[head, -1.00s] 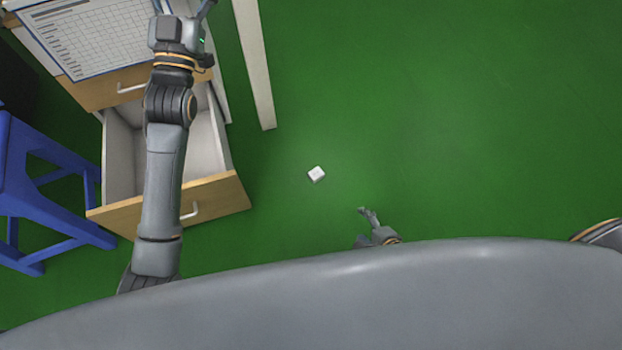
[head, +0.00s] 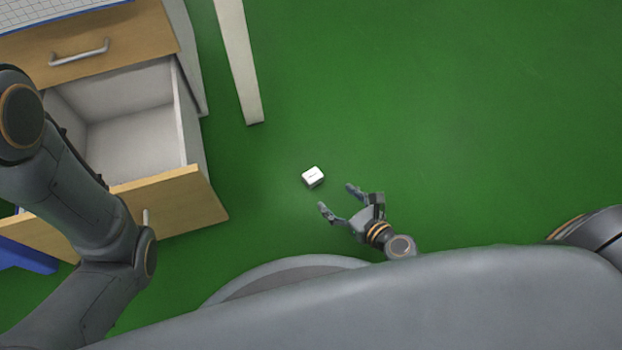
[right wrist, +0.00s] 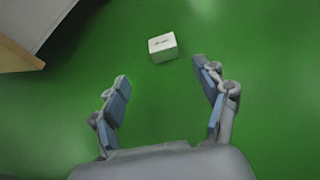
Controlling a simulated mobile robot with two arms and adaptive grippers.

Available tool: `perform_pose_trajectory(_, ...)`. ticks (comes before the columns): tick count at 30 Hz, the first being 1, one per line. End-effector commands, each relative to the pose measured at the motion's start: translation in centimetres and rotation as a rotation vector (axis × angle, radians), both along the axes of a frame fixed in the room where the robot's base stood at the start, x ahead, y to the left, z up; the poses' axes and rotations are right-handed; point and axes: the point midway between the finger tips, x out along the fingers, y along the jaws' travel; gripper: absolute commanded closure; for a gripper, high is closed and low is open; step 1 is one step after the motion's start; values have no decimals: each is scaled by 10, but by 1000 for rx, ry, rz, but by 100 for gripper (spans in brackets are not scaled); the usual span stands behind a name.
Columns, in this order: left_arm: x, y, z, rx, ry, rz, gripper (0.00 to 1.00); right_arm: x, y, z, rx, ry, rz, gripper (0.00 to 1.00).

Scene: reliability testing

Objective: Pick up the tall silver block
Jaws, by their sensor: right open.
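A cabinet with an open, apparently empty drawer (head: 160,200) stands at the left. A pale leg or post (head: 240,65) stands to the right of it. Part of a blue stool (head: 25,257) shows at the lower left. The green floor right of the block is clear.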

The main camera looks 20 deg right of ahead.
Motion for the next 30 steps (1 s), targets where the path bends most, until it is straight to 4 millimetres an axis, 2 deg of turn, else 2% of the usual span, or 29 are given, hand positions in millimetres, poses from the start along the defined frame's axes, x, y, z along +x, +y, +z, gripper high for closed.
perform_pose_trajectory(10,1,0,-3,1,3,1,31,56,19,-23,-2,-3,0,26)
perform_pose_trajectory(19,1,0,-8,1,3,1,31,76,25,-34,-4,-3,1,26)
perform_pose_trajectory(25,1,0,-19,1,3,1,31,102,31,-47,-6,-4,2,26)
perform_pose_trajectory(30,1,0,-22,1,3,1,31,114,35,-52,-5,-2,1,26)
